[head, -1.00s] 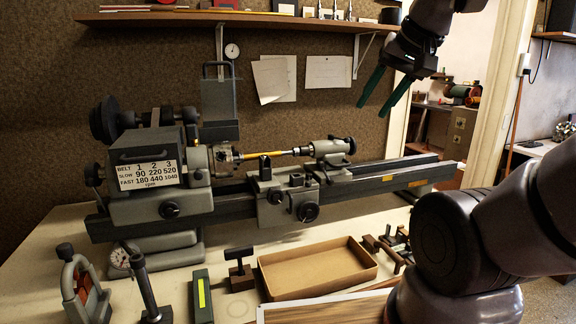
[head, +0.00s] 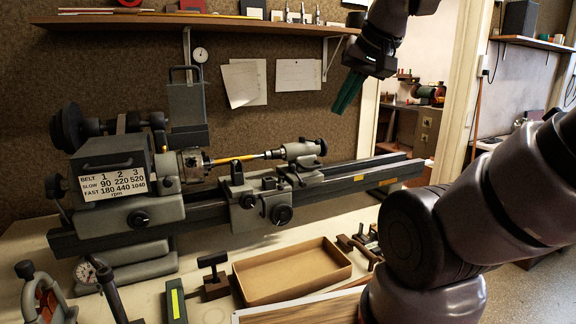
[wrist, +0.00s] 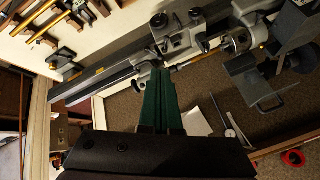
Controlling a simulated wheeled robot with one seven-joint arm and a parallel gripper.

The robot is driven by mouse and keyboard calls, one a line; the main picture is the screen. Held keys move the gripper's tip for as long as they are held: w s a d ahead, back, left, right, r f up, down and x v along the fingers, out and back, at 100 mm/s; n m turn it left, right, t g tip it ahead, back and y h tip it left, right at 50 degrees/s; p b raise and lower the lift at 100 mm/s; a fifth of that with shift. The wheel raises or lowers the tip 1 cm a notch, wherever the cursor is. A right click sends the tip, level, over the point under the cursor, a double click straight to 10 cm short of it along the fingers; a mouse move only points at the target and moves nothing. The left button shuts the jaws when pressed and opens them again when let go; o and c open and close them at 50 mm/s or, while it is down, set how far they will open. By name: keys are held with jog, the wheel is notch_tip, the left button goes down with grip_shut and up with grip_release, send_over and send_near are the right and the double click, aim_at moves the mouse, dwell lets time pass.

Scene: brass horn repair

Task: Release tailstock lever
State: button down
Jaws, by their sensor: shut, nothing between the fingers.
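The grey tailstock (head: 303,152) stands on the right part of the lathe bed (head: 365,172), with a dark round handwheel at its right end. I cannot make out its lever clearly. A yellow rod (head: 232,159) lies in line between the headstock chuck (head: 190,165) and the tailstock. My gripper (head: 339,108) is above and to the right of the tailstock, apart from it, its green fingers pointing down. The fingers are together and empty. In the wrist view my gripper (wrist: 160,75) shows against the lathe, and its fingers hide part of the tailstock area.
The carriage (head: 262,200) sits left of and in front of the tailstock. A shallow cardboard tray (head: 290,272) and small tools lie on the bench in front. A shelf (head: 190,21) runs along the wall above. Open air surrounds my gripper.

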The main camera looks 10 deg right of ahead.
jog(key=w+a+n+g, duration=0.1)
jog(key=w+n+g, duration=0.1)
jog(key=w+n, duration=0.35)
jog(key=n+g+h, duration=0.2)
jog(key=n+g, duration=0.2)
jog(key=n, duration=1.2)
send_over(272, 178)
notch_tip(272, 178, down, 13)
jog(key=shift+s+d+r, duration=0.15)
jog(key=shift+s+r, duration=0.05)
jog(key=shift+s, duration=0.05)
jog(key=f, duration=1)
jog(key=shift+w+f, duration=0.2)
jog(key=shift+w, duration=0.1)
jog(key=d, duration=0.1)
jog(key=d+r, duration=0.1)
jog(key=shift+d+r, duration=0.15)
jog(key=shift+d, duration=0.15)
jog(key=shift+d+r, duration=0.2)
jog(key=shift+d, duration=0.35)
